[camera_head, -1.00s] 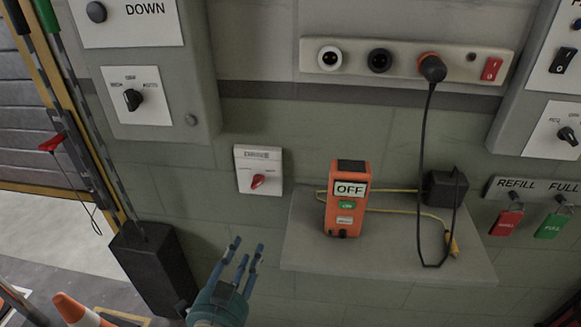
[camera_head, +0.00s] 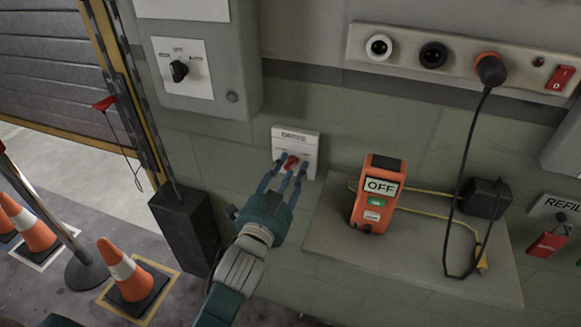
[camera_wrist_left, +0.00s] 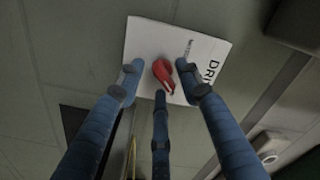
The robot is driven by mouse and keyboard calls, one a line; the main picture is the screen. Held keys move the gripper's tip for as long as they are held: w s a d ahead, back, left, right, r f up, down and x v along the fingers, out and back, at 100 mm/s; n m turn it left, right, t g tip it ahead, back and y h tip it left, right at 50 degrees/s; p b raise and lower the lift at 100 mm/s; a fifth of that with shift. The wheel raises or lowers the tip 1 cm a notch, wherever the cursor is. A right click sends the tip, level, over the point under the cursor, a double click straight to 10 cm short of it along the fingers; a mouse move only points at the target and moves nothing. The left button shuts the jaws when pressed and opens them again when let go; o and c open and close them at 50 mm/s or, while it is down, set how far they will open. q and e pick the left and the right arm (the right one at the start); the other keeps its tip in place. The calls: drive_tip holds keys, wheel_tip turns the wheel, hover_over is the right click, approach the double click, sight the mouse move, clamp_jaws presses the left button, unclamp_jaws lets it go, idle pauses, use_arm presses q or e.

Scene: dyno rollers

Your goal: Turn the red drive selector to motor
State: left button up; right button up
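The red drive selector (camera_head: 290,163) is a small red knob on a white plate (camera_head: 309,137) fixed to the green wall. My left gripper (camera_head: 284,172) is in front of the plate, its blue fingers spread and overlapping the knob in the head view. In the left wrist view the red knob (camera_wrist_left: 163,72) shows between the spread fingertips (camera_wrist_left: 160,80), with two fingers above and one below. The fingers are open and not closed on the knob; whether any fingertip touches it I cannot tell. The plate's smaller lettering is too small to read. My right gripper is not in view.
A shelf (camera_head: 440,275) to the right holds an orange device (camera_head: 372,215) marked OFF and a black adapter (camera_head: 487,198). A black box (camera_head: 187,228) stands at lower left, near orange cones (camera_head: 125,268). A black cable (camera_head: 462,170) hangs over the shelf.

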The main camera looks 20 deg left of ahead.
use_arm(q)
drive_tip(key=shift+w, duration=0.15)
drive_tip(key=shift+c, duration=0.5)
clamp_jaws()
